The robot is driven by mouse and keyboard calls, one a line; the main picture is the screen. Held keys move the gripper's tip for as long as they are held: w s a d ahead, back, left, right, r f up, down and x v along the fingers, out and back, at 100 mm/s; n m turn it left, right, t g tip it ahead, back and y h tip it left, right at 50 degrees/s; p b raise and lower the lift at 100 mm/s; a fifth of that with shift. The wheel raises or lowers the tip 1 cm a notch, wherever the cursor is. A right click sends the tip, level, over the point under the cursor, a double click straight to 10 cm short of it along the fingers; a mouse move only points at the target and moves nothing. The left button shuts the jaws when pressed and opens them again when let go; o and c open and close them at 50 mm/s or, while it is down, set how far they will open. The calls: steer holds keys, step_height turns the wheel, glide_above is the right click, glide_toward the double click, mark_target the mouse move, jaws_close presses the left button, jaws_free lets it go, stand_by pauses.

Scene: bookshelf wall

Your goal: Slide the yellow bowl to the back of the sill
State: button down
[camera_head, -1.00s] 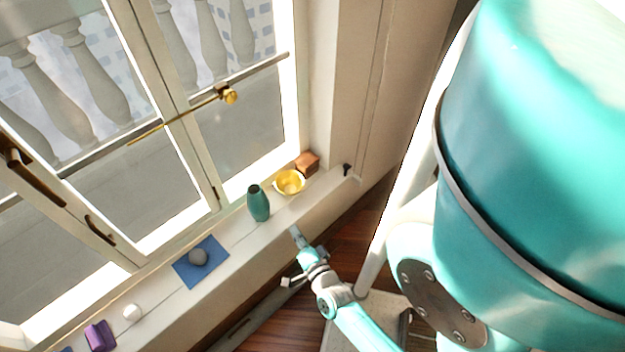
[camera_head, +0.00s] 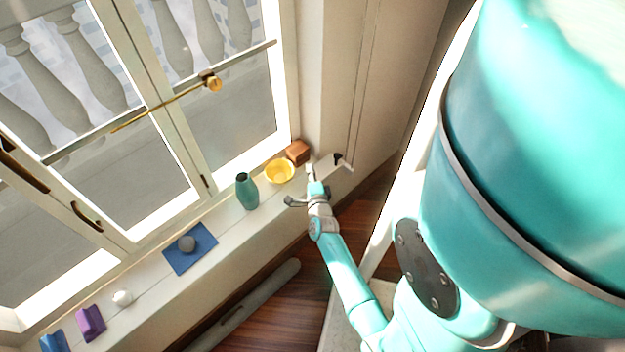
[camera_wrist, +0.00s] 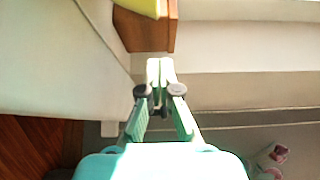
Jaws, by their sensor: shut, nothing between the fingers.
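The yellow bowl (camera_head: 279,171) stands upright on the white sill (camera_head: 224,222), between a green vase and a brown block. In the wrist view, part of the bowl (camera_wrist: 140,8) shows at the top edge, cut off by the frame. My gripper (camera_head: 310,171) is at the sill's right part, to the right of the bowl and just in front of the brown block. In the wrist view, my gripper's fingertips (camera_wrist: 160,69) are together with nothing between them, close to the block. I cannot tell whether they touch it.
The brown block (camera_head: 298,152) sits right beside the bowl, towards the wall. The green vase (camera_head: 246,192) stands close on the bowl's left. Farther left are a blue mat (camera_head: 204,256) with a grey ball (camera_head: 187,244), a white ball (camera_head: 122,298) and a purple object (camera_head: 90,322). The window is behind.

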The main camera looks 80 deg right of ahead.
mark_target(297, 160)
steer(key=x, duration=0.3)
steer(key=shift+d, duration=0.15)
steer(key=shift+w+a, duration=0.4)
steer(key=shift+a, duration=0.15)
steer(key=shift+w+a, duration=1)
steer(key=shift+a, duration=0.05)
